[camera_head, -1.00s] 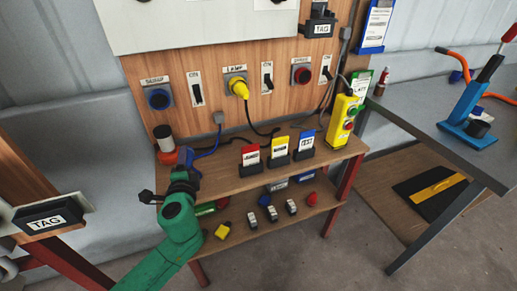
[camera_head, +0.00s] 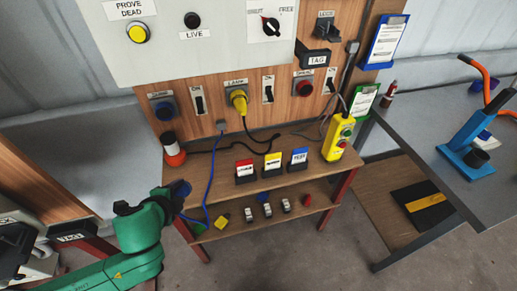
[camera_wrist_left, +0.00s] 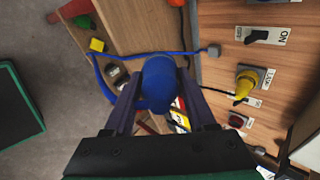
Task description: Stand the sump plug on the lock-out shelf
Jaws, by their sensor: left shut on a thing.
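The sump plug is a blue plug (camera_wrist_left: 158,85) on a blue cable, held between the fingers of my left gripper (camera_wrist_left: 155,92). In the head view the plug (camera_head: 181,189) shows small at the end of my green left arm, off the left front of the wooden shelf unit. My left gripper (camera_head: 176,196) is shut on it there, partly hidden by the wrist. The upper shelf (camera_head: 218,190) carries red, yellow and blue cards in dark holders. Which board is the lock-out shelf cannot be read. My right gripper is not in view.
A blue socket (camera_head: 163,107) is on the panel, left of a yellow plug (camera_head: 239,101). The blue cable (camera_head: 212,170) hangs from a small grey box. A red-and-white beacon-like object (camera_head: 173,152) stands at the shelf's left end, a yellow pendant (camera_head: 338,138) at its right. Padlock-like items (camera_head: 267,210) sit below.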

